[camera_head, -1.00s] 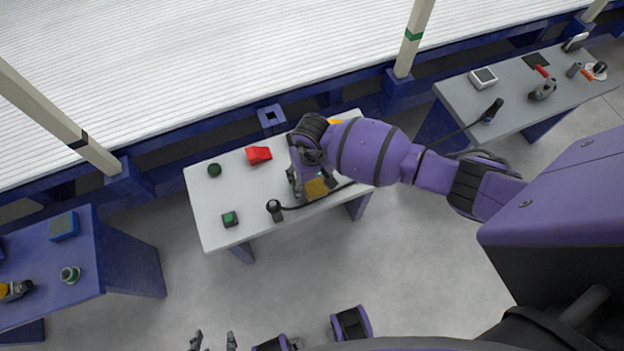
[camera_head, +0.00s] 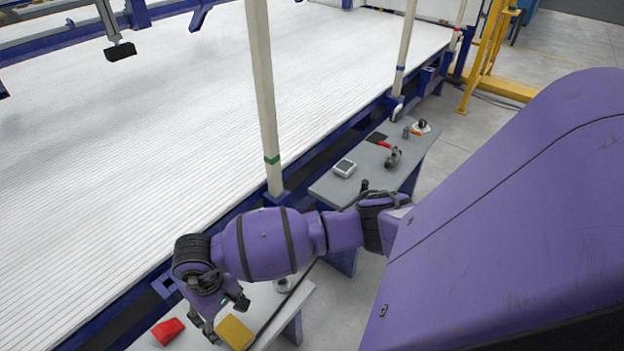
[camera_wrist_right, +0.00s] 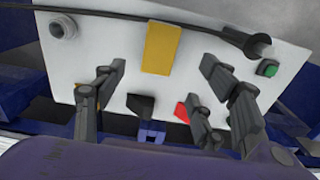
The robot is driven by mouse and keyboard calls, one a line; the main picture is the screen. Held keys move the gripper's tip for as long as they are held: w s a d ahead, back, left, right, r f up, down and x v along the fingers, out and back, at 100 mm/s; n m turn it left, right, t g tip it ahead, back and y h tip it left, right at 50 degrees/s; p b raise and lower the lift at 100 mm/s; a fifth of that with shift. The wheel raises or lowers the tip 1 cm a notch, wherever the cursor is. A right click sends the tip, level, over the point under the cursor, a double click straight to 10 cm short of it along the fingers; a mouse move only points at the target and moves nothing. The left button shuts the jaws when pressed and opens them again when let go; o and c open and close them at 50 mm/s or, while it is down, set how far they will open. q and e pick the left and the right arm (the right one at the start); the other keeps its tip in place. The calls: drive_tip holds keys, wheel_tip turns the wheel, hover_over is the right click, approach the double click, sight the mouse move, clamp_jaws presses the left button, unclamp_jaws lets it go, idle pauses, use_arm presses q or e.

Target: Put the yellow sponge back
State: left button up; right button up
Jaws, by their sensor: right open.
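The yellow sponge (camera_head: 235,333) lies on the light grey table (camera_head: 293,301) at the bottom of the head view. It also shows in the right wrist view (camera_wrist_right: 161,47), flat on the table between and beyond my fingers. My right gripper (camera_head: 226,316) is over the table beside the sponge, at its upper edge in the head view. My left gripper is out of view.
A red object (camera_head: 168,331) lies left of the sponge. A black cable (camera_wrist_right: 190,24) crosses the table near the sponge, with a green-topped button box (camera_wrist_right: 267,68) beside it. Another grey table (camera_head: 335,187) with tools stands to the right.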

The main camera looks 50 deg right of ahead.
drive_tip(key=s+a+r+m+g+y, duration=0.1)
drive_tip(key=s+a+m+g+y, duration=0.2)
drive_tip(key=s+a+m+y, duration=1)
drive_tip(key=s+a+r+m+t+y, duration=0.1)
drive_tip(key=a+r+m+t+y, duration=0.2)
drive_tip(key=a+r+m+t, duration=0.5)
drive_tip(key=w+d+f+m+t+h, duration=0.15)
drive_tip(key=d+m+t+h, duration=0.45)
drive_tip(key=m, duration=0.9)
drive_tip(key=w+d+f+m+t+h, duration=0.1)
drive_tip(key=d+f+m+t+h, duration=0.15)
drive_tip(key=d+m, duration=0.95)
drive_tip(key=s+d+f+m+g+h, duration=0.3)
drive_tip(key=s+f+m, duration=0.3)
drive_tip(key=s+m, duration=0.4)
drive_tip(key=s+d+f+m+g+h, duration=0.3)
drive_tip(key=s+d+f+m, duration=0.3)
drive_tip(key=s+m, duration=0.3)
drive_tip(key=m+h, duration=0.1)
drive_tip(key=m, duration=0.3)
drive_tip(key=shift+s+f+m, duration=0.35)
drive_tip(key=shift+s+m, duration=0.05)
